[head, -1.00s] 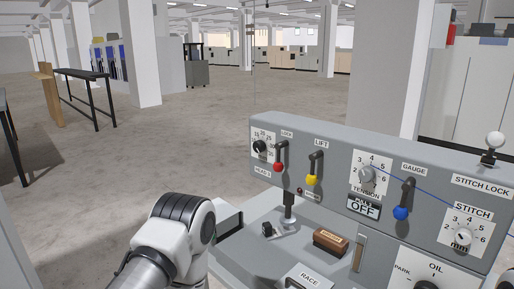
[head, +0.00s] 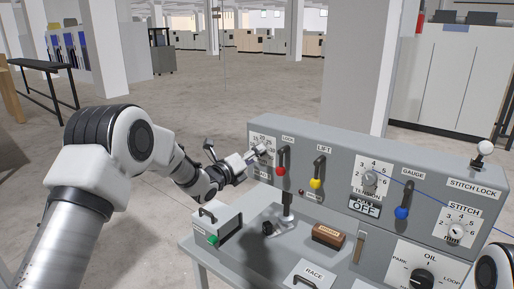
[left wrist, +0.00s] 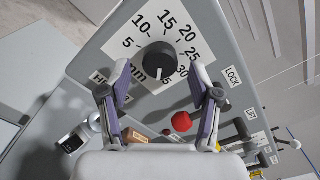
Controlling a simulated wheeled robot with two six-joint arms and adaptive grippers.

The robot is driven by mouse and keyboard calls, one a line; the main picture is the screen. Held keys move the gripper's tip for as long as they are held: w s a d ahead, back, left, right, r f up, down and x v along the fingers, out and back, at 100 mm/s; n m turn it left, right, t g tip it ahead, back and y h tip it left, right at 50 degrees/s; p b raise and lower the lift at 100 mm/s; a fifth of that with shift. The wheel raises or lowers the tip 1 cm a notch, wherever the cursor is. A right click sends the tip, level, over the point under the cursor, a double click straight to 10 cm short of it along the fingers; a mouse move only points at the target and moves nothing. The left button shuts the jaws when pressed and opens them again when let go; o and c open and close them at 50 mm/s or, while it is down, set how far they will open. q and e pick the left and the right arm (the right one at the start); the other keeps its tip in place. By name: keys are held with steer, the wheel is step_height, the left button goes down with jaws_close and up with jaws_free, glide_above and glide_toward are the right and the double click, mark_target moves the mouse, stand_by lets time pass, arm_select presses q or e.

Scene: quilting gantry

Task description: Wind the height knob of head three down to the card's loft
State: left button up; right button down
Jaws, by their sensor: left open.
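The black height knob (left wrist: 158,58) stands at the centre of a white dial plate (left wrist: 200,57) marked from 5 to 35 mm. A white mark shows at the knob's lower edge; its exact reading is unclear. In the left wrist view my left gripper (left wrist: 160,78) is open, one finger on each side of the knob's lower part. I cannot tell whether the fingers touch it. In the head view the left gripper (head: 258,155) is at the panel's left end and hides the knob. I cannot make out a loft card. My right gripper is not in view.
Right of the dial are the red-tipped lock lever (head: 282,160), yellow-tipped lift lever (head: 317,172), tension dial (head: 369,177) and blue-tipped gauge lever (head: 404,200). A brown block (head: 328,237) lies on the bed below.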

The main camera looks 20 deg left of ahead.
arm_select(q)
steer(key=shift+x, duration=0.85)
steer(key=c, duration=1.1)
steer(key=shift+c, duration=0.2)
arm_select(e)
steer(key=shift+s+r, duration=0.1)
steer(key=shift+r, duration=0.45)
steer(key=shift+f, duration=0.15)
